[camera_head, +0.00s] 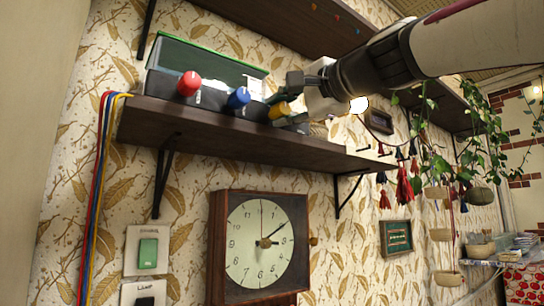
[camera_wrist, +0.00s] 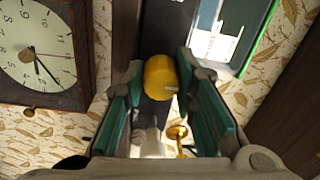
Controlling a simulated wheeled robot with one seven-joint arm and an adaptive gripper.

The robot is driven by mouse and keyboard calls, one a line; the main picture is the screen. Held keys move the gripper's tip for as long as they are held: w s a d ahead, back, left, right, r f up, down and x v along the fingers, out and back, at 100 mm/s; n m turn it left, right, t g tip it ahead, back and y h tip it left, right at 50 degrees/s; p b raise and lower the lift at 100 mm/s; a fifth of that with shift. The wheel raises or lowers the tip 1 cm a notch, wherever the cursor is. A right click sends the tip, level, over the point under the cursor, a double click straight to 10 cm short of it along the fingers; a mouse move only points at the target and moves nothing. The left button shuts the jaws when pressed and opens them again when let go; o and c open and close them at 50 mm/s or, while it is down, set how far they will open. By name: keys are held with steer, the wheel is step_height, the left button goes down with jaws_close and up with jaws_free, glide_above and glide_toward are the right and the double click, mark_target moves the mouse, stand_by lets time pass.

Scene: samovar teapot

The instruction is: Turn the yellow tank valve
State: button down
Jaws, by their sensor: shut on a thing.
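The yellow tank valve (camera_head: 279,110) is a round knob at the right end of a row on a dark wooden shelf. In the wrist view the yellow valve (camera_wrist: 160,78) sits between the far ends of my gripper's green-padded fingers (camera_wrist: 160,85). In the head view my gripper (camera_head: 283,98) comes in from the right, with its fingers around the valve. My gripper is shut on the yellow valve. The finger nearer the wall is partly hidden in the head view.
A red valve (camera_head: 188,84) and a blue valve (camera_head: 239,98) stand to the left on the shelf (camera_head: 220,132), before a green-edged glass tank (camera_head: 205,62). A wall clock (camera_head: 260,245) hangs below. Another shelf (camera_head: 290,25) is above. Plants (camera_head: 475,125) hang at right.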

steer(key=c, duration=1.3)
jaws_free()
steer(key=shift+s, duration=0.1)
steer(key=v, duration=1.2)
steer(key=s+d+f+n+g+h+p, duration=0.1)
steer(key=s+f+n+g+h+p, duration=0.15)
steer(key=f, duration=0.85)
steer(key=s+d+f+n+g+h+p, duration=0.1)
steer(key=s+d+f+n+g+h, duration=0.2)
steer(key=f, duration=0.9)
steer(key=s+f+n+g+h+p, duration=0.15)
steer(key=s+f, duration=0.25)
steer(key=f, duration=0.7)
steer(key=s+d+f+n+g+h+p, duration=0.1)
steer(key=s+d+f+n+g+h, duration=0.1)
steer(key=s+f, duration=0.7)
steer(key=d+f+g+h, duration=0.1)
steer(key=d+f+g, duration=0.1)
steer(key=d+f, duration=0.1)
steer(key=shift+s+f, duration=0.4)
